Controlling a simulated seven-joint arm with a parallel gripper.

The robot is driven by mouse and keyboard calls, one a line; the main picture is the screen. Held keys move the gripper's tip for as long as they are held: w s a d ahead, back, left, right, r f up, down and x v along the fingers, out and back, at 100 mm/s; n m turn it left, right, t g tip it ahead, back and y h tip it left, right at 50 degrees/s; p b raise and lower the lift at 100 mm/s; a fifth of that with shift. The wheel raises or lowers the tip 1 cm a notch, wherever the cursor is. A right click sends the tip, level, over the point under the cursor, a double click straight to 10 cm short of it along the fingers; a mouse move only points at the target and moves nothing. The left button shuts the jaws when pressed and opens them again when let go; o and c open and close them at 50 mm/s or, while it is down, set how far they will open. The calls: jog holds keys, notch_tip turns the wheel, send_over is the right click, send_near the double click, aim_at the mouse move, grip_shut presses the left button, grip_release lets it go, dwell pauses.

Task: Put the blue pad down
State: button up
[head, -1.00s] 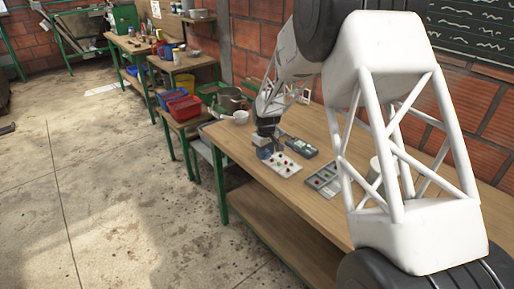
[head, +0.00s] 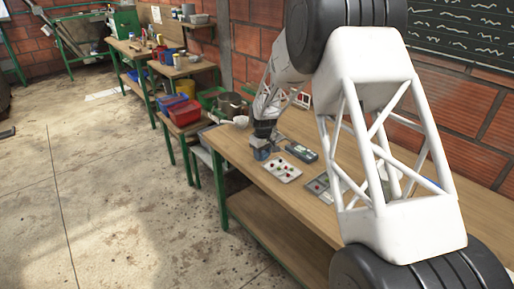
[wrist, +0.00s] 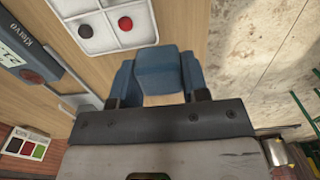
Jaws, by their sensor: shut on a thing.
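The blue pad (wrist: 160,72) is a small block between the two blue-sided fingers of my gripper (wrist: 158,82) in the wrist view. My gripper is shut on it. In the head view, my gripper (head: 262,147) points down over the far part of the long wooden bench, with the blue pad (head: 262,154) at its tip. The pad is just beyond a white sectioned tray (head: 283,169) holding red and black pieces. Whether the pad touches the bench top is not clear.
A dark handheld device (head: 301,152) lies right of the tray, and a grey tray (head: 318,186) lies nearer. A white bowl (head: 241,121) and a pot (head: 232,104) stand beyond my gripper. The bench's left edge (head: 250,180) is close to the white tray.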

jog(key=w+a, duration=0.1)
jog(key=w, duration=0.2)
jog(key=w+a, duration=0.1)
jog(key=w, duration=0.3)
jog(key=w+a+f, duration=0.1)
jog(key=w, duration=0.3)
jog(key=shift+w+a, duration=0.1)
jog(key=shift+w, duration=0.15)
jog(key=shift+f, duration=0.1)
jog(key=shift+f, duration=1.7)
jog(key=shift+f, duration=0.2)
jog(key=o, duration=0.8)
jog(key=shift+r, duration=0.2)
notch_tip(320, 180, up, 12)
